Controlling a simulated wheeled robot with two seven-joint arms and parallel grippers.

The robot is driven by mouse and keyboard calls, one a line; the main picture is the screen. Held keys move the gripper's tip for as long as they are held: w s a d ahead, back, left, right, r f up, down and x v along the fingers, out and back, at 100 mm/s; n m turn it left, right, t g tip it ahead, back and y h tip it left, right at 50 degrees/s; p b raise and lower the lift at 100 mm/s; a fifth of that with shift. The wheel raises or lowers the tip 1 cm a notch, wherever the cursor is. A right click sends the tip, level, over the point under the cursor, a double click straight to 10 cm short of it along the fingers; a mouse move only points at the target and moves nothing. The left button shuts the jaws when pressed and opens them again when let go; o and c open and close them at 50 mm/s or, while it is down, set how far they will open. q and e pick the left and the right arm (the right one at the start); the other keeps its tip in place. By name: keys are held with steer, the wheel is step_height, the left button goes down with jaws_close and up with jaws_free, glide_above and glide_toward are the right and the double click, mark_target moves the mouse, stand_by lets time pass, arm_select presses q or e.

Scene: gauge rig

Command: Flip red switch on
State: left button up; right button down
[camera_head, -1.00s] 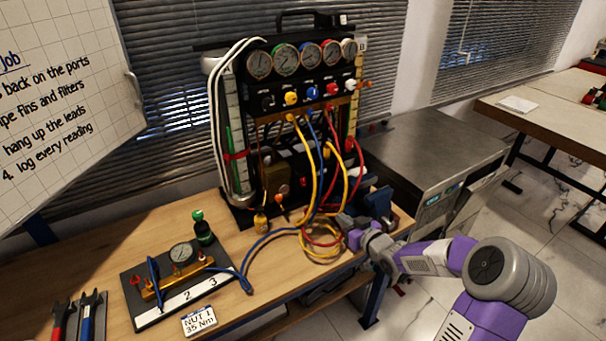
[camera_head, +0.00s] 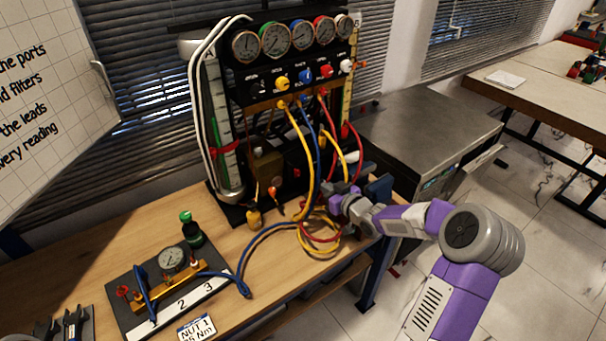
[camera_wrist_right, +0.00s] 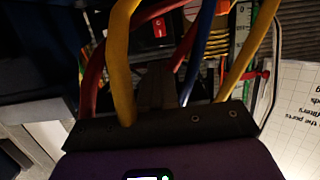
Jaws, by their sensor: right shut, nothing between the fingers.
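The red switch (camera_head: 296,172) sits low on the dark panel of the gauge rig, behind the hanging hoses. It also shows in the right wrist view (camera_wrist_right: 158,27) as a small red rocker with a white mark, near the top. Whether it is on or off I cannot tell. My right gripper (camera_head: 333,193) is shut and empty, in front of the rig and to the right of the switch, among the yellow, red and blue hoses. In the right wrist view its dark fingers (camera_wrist_right: 156,86) point toward the switch, still apart from it. My left gripper is not in view.
Yellow hoses (camera_head: 304,150) and a blue hose (camera_head: 262,236) hang and loop close around my right gripper. A manifold board (camera_head: 150,315) stands at front left. A steel cabinet (camera_head: 425,125) is at the right.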

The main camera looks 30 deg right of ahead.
mark_target(297, 172)
arm_select(q)
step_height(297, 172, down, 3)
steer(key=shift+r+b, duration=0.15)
steer(key=shift+b, duration=1)
arm_select(e)
steer(key=x, duration=1.1)
steer(key=shift+w, duration=0.3)
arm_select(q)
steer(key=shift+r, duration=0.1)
